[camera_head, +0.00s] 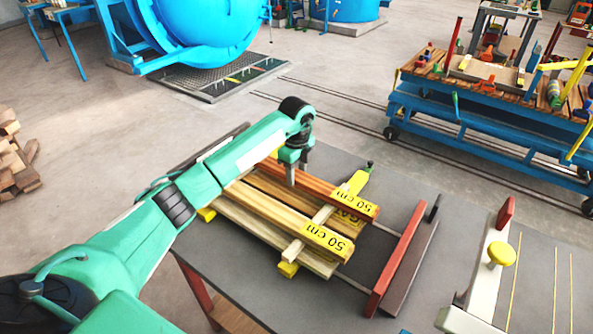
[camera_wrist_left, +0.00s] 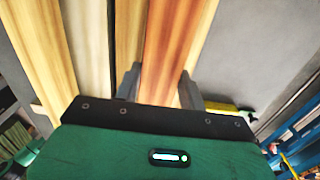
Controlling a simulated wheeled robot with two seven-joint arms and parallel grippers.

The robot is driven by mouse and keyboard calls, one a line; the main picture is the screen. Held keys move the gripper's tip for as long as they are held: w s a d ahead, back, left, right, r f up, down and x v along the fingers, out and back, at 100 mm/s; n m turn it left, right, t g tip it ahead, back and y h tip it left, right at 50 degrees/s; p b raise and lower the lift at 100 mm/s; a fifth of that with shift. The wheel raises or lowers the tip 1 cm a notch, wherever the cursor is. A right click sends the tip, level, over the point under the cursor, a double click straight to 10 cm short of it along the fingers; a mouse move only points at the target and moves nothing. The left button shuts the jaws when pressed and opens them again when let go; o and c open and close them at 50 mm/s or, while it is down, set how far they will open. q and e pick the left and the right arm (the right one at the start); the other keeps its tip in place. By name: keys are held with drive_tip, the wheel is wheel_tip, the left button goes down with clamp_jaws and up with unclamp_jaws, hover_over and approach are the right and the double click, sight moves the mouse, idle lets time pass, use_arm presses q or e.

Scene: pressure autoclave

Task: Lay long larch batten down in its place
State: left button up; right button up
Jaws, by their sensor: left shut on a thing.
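A long reddish-brown batten (camera_head: 326,189), which looks like the larch one, has a yellow "50 cm" end. It lies along the far side of a stack of paler battens (camera_head: 262,202). My left gripper (camera_head: 291,180) comes down on it from above and is shut on it. In the left wrist view the reddish batten (camera_wrist_left: 175,50) runs between the two fingers (camera_wrist_left: 160,88), with paler battens to its left. I cannot tell whether the held batten rests fully on what is beneath it. My right gripper is not in view.
The stack lies over pale cross sticks (camera_head: 294,250) with yellow ends on a dark grey table (camera_head: 400,190). A red bar (camera_head: 397,258) stands right of the stack. A blue trolley (camera_head: 470,118) with loaded slats is at the back right; a blue autoclave (camera_head: 205,30) is behind.

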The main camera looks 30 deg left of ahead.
sight(297, 174)
use_arm(q)
drive_tip(key=o, duration=1.2)
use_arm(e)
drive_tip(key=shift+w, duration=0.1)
use_arm(q)
drive_tip(key=shift+r, duration=0.1)
drive_tip(key=shift+r, duration=0.3)
wheel_tip(297, 174, up, 4)
drive_tip(key=shift+r+b, duration=0.25)
drive_tip(key=shift+b, duration=0.05)
wheel_tip(297, 174, up, 8)
drive_tip(key=shift+f, duration=0.1)
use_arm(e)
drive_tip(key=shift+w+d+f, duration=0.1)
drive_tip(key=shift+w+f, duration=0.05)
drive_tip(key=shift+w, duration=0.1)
